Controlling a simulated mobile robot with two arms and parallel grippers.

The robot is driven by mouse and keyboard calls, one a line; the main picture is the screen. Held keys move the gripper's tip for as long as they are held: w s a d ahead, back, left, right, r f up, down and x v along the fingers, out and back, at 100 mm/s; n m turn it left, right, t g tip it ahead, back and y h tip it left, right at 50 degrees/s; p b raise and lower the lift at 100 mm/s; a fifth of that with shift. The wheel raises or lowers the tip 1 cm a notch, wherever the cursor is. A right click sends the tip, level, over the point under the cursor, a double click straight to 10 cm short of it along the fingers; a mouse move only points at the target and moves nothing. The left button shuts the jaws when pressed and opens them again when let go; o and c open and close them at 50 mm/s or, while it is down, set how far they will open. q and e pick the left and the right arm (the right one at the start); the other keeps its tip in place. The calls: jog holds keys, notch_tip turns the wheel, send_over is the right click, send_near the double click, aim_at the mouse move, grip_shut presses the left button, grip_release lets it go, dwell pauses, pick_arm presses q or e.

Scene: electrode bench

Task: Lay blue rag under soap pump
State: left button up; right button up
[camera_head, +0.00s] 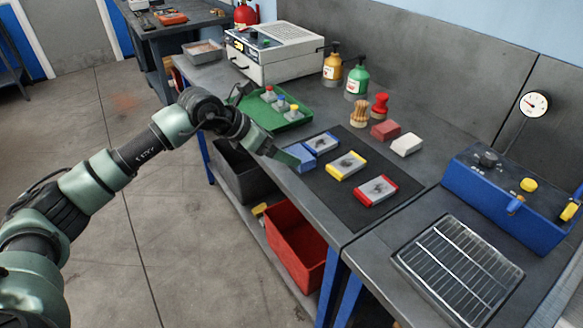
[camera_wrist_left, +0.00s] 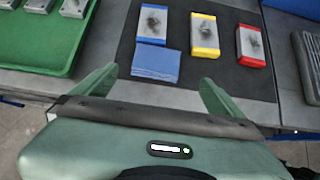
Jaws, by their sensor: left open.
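The blue rag (camera_head: 305,162) is a small folded cloth at the left end of the dark mat (camera_head: 338,195), close to the blue-edged block. In the left wrist view the rag (camera_wrist_left: 156,63) lies flat just ahead of my fingers. My left gripper (camera_head: 280,152) is open and empty at the bench's front edge. Its fingers (camera_wrist_left: 157,82) stand apart on either side of the rag's near edge, not closed on it. Two pump bottles stand at the back: an orange one (camera_head: 333,69) and a green one (camera_head: 356,82). My right gripper is not in view.
Blue-edged (camera_head: 322,143), yellow-edged (camera_head: 347,166) and red-edged (camera_head: 376,190) blocks lie on the mat. A green tray (camera_head: 262,117) with small weights is to the left. A brush (camera_head: 359,114), red stamp (camera_head: 379,105), red block (camera_head: 385,131) and white block (camera_head: 406,145) stand behind the mat.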

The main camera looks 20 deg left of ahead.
aim_at(298, 154)
pick_arm(q)
jog(key=shift+w+d+f, duration=0.15)
jog(key=shift+w+f, duration=0.1)
jog(key=shift+w, duration=0.05)
jog(key=p+x, duration=0.2)
jog(key=x, duration=0.4)
jog(key=shift+w+f, duration=0.1)
jog(key=shift+w, duration=0.3)
jog(key=shift+w+d+f, duration=0.15)
jog(key=shift+w+f, duration=0.05)
jog(key=shift+f, duration=0.1)
jog(key=c, duration=1.5)
jog(key=shift+r, duration=0.1)
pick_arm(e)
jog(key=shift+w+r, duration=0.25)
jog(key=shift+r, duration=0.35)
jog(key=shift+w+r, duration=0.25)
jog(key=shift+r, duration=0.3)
